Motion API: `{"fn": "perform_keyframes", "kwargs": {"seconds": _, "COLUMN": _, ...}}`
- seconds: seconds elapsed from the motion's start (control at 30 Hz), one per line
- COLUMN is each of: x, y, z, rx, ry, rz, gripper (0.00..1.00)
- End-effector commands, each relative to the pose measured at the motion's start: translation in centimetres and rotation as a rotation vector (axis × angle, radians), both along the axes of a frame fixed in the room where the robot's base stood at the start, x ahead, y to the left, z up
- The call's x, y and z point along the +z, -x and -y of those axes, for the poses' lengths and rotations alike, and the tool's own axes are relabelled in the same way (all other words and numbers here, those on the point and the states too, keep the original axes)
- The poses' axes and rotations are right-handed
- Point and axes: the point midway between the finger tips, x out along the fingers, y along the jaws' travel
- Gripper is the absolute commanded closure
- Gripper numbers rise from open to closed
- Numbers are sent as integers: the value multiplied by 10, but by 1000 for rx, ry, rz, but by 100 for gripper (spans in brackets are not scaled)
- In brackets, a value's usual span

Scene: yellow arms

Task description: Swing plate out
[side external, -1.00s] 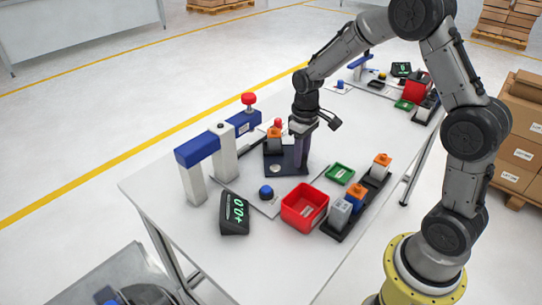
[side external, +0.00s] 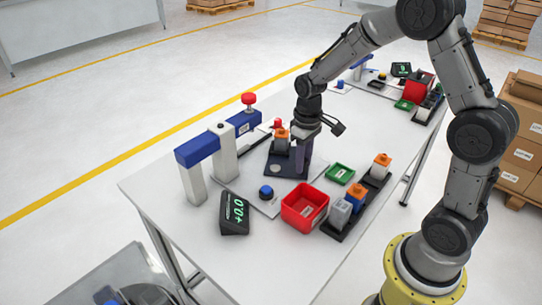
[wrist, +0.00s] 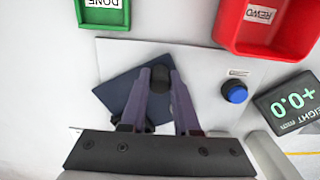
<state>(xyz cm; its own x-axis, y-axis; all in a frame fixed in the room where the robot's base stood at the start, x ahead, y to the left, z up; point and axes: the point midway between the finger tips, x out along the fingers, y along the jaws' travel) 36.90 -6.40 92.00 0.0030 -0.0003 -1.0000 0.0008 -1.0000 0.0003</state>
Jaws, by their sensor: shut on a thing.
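The dark blue plate (side external: 270,168) sits on a light base sheet on the table, near the blue and white press frame (side external: 222,150). A grey block with an orange top (side external: 282,135) stands on its far part. In the wrist view the plate (wrist: 122,92) lies at an angle to the sheet. My gripper (side external: 303,168) is down at the plate's near right corner. In the wrist view its fingers (wrist: 160,78) are shut on a dark round knob (wrist: 160,76). The fingers hide part of the plate.
A blue button (side external: 266,192) and a display reading +0.0 (side external: 235,213) lie in front. A red knob (side external: 249,98) tops the press.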

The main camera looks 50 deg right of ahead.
Motion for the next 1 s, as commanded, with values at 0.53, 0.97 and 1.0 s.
{"fn": "perform_keyframes", "kwargs": {"seconds": 0.53, "x": -2, "y": 6, "z": -9, "rx": 1, "ry": -1, "rz": -12, "gripper": 90}}
{"fn": "perform_keyframes", "kwargs": {"seconds": 0.97, "x": -2, "y": 9, "z": -20, "rx": 0, "ry": -1, "rz": -6, "gripper": 91}}
{"fn": "perform_keyframes", "kwargs": {"seconds": 1.0, "x": -2, "y": 8, "z": -20, "rx": 0, "ry": -1, "rz": -6, "gripper": 91}}
